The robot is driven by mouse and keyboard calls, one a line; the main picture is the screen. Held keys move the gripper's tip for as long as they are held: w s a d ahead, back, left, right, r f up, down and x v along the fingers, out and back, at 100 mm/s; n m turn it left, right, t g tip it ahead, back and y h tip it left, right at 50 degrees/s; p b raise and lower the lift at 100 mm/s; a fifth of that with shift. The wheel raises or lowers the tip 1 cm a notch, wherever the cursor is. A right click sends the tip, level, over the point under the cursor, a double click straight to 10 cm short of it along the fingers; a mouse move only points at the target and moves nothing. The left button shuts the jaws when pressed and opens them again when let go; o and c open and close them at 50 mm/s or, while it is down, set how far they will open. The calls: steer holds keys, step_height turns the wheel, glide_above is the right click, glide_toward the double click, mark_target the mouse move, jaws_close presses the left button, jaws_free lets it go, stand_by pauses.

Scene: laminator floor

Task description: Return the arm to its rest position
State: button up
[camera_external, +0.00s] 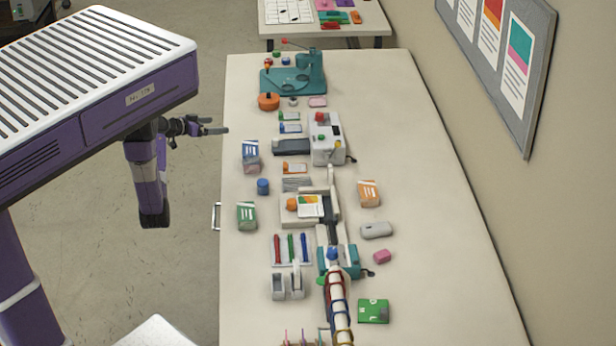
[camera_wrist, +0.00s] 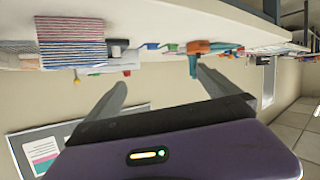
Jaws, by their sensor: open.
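My gripper (camera_external: 216,126) is at the left of the long table (camera_external: 440,250) in the external view, beyond the table's left edge. Its fingers point right toward the tabletop. In the wrist view my gripper (camera_wrist: 163,75) has its two fingers spread well apart, with nothing between them. My arm is folded under my purple and white body at the left. The wrist view is turned over, with the table edge along the top.
The table holds a teal machine (camera_external: 296,76), a white machine (camera_external: 326,140), a blue box (camera_external: 250,155), a green box (camera_external: 246,215) and a pen tray (camera_external: 291,250). A second table (camera_external: 380,28) stands behind. A notice board (camera_external: 505,50) hangs right. Floor (camera_external: 190,260) left of the table is clear.

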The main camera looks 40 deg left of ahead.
steer(key=s+d+f+n+t+y, duration=0.1)
steer(key=s+d+f+n+y, duration=0.15)
steer(key=s+n+y, duration=0.5)
steer(key=s+d+r+m+h, duration=0.1)
steer(key=s+d+m+h, duration=0.1)
steer(key=s+d, duration=0.6)
steer(key=s+d+r+m+h, duration=0.1)
steer(key=s+d+m, duration=0.3)
steer(key=s+d, duration=0.5)
steer(key=s+h, duration=0.1)
steer(key=s, duration=0.5)
steer(key=shift+d+r, duration=0.25)
steer(key=shift+r, duration=0.1)
